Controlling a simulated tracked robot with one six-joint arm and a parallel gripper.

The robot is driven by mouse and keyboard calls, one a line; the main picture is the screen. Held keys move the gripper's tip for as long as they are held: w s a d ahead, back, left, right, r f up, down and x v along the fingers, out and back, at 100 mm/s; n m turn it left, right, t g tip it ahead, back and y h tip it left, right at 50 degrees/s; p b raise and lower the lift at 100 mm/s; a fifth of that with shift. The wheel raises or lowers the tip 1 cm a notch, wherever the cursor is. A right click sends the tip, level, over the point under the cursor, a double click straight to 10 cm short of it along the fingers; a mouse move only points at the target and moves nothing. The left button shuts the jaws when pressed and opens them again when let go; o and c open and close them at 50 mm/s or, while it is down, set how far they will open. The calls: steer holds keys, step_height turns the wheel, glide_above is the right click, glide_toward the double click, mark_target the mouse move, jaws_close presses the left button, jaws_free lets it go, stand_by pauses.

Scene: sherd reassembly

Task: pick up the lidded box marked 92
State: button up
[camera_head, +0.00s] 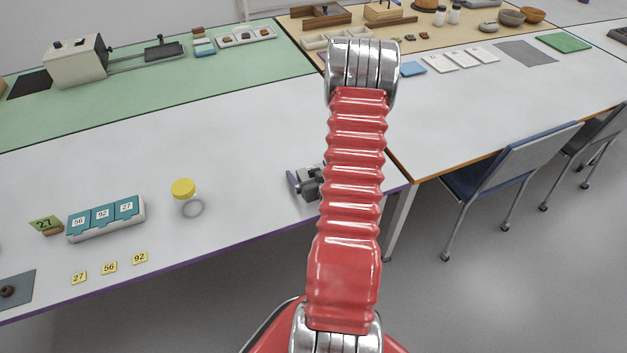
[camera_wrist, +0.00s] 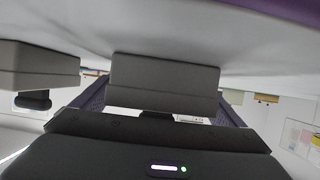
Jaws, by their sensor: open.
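The lidded box marked 92 (camera_head: 104,223) is the middle one in a row of three teal-lidded boxes on the white table, at the left of the head view. The box marked 56 (camera_head: 79,231) is on its left and the box marked 27 (camera_head: 129,215) on its right, close against it. My gripper (camera_head: 306,184) is over the table's right part, well to the right of the boxes and partly hidden by my red arm. No box shows there.
Yellow number tags (camera_head: 109,268) lie in front, near the purple table edge. The table between jar and gripper is clear. A blue chair (camera_head: 512,165) stands at the right.

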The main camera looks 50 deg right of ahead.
steer(key=c, duration=1.2)
steer(key=shift+r, duration=0.1)
steer(key=shift+r, duration=4.95)
